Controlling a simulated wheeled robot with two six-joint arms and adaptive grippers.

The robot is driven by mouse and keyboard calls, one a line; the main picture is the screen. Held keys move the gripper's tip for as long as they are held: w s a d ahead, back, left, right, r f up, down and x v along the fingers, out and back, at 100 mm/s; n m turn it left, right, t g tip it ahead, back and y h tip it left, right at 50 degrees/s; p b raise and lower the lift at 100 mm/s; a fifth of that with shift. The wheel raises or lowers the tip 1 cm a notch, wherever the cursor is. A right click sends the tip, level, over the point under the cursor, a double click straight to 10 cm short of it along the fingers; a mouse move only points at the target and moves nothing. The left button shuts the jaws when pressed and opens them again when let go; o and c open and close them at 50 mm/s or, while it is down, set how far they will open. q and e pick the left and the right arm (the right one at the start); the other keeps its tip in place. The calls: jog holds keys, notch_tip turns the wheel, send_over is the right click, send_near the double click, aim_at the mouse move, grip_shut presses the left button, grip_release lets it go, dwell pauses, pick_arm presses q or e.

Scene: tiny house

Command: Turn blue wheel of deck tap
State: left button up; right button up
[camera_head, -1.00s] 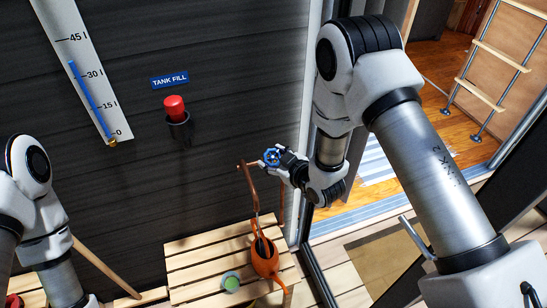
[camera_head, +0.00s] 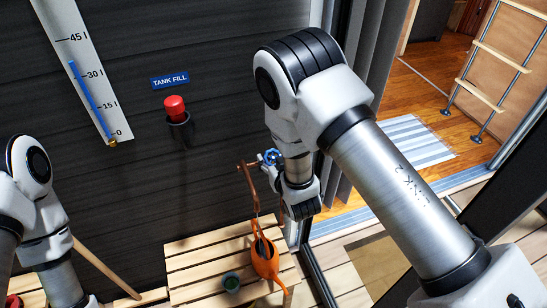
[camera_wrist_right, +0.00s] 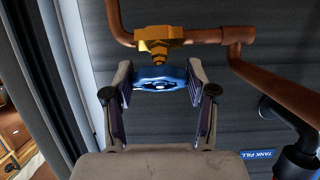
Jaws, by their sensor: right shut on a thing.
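The blue wheel (camera_wrist_right: 160,78) sits below the brass valve body (camera_wrist_right: 160,42) of the tap in the right wrist view. My right gripper (camera_wrist_right: 160,84) is shut on it, with one finger at each side of its rim. In the head view the wheel (camera_head: 271,156) shows at the copper pipe (camera_head: 248,180), just left of my right wrist. The wrist hides most of the gripper there. My left arm enters at the left edge of the head view; its gripper is not visible.
An orange watering can (camera_head: 264,262) and a green cup (camera_head: 231,282) stand on the slatted wooden table (camera_head: 195,260) below the tap.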

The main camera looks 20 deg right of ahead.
jog(key=shift+m+h, duration=0.5)
jog(key=shift+m, duration=0.2)
jog(key=o, duration=1.2)
